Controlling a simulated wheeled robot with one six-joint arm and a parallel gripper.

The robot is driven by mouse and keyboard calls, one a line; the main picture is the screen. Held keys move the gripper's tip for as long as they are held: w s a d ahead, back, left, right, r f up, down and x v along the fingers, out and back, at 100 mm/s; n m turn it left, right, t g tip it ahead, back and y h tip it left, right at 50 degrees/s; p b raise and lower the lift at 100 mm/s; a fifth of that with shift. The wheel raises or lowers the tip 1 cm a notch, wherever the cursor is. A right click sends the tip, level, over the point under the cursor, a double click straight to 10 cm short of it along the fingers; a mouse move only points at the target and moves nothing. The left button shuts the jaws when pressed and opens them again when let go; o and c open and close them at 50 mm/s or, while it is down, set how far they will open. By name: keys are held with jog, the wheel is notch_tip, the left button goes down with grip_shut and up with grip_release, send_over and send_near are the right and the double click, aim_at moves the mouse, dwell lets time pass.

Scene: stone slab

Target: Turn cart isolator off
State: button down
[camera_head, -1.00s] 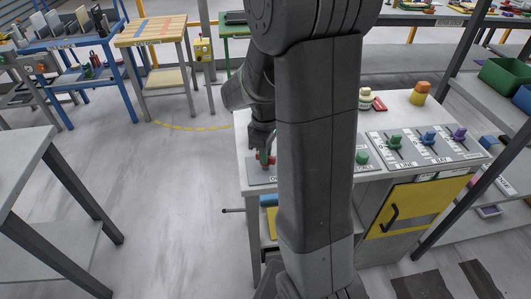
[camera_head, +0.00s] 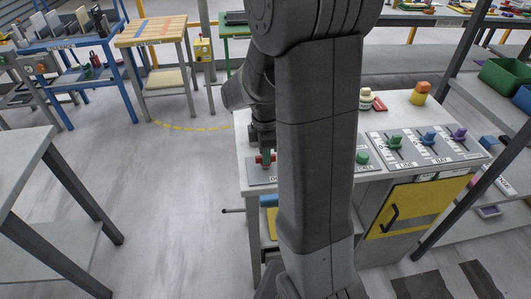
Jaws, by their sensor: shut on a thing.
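A small red handle (camera_head: 259,159) stands on a grey plate (camera_head: 256,178) at the left front of the white-topped control bench. I take it for the cart isolator; its label is mostly hidden behind my arm and too small to read. My gripper (camera_head: 266,157) points down over this plate and is shut on the red handle. Red shows at both sides of the fingers. My arm covers the right part of the plate, and the handle's exact setting cannot be told.
A green knob (camera_head: 362,157) sits right of my arm. A panel (camera_head: 425,147) with green, blue and purple levers lies farther right. A red-and-cream object (camera_head: 366,97) and an orange-and-yellow one (camera_head: 420,92) stand behind. Open floor lies left of the bench.

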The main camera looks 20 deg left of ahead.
dwell(0.3)
jog(key=c, duration=1.4)
grip_release()
jog(key=shift+c, duration=0.2)
notch_tip(320, 180, up, 14)
jog(key=shift+f, duration=0.1)
notch_tip(320, 180, down, 14)
